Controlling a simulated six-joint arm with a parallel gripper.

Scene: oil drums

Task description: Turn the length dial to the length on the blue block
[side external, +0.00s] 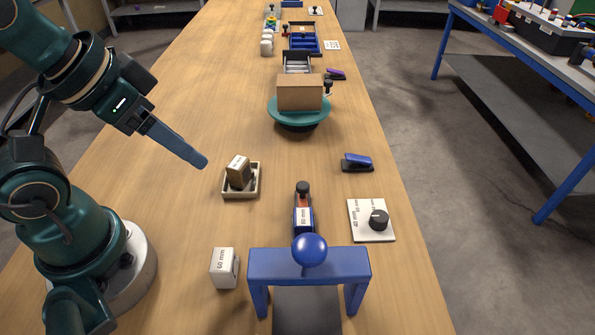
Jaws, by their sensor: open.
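The length dial is a black knob (379,222) on a white plate (388,236) at the right of the table. Length marks in mm are printed on the plate, too small to read surely; I cannot tell which one the knob points at. A blue block (311,225) with a white label stands left of the dial, behind the blue frame; its label seems to read 80 mm. My gripper (203,162) is above the table at the left, well away from both, pointing down to the right. It is seen nearly edge-on, open and empty.
A blue frame with a ball (309,249) stands in front. A white block (222,269) is left of it. A blue stapler-like thing (357,162) and a turntable with a box (300,95) are farther back.

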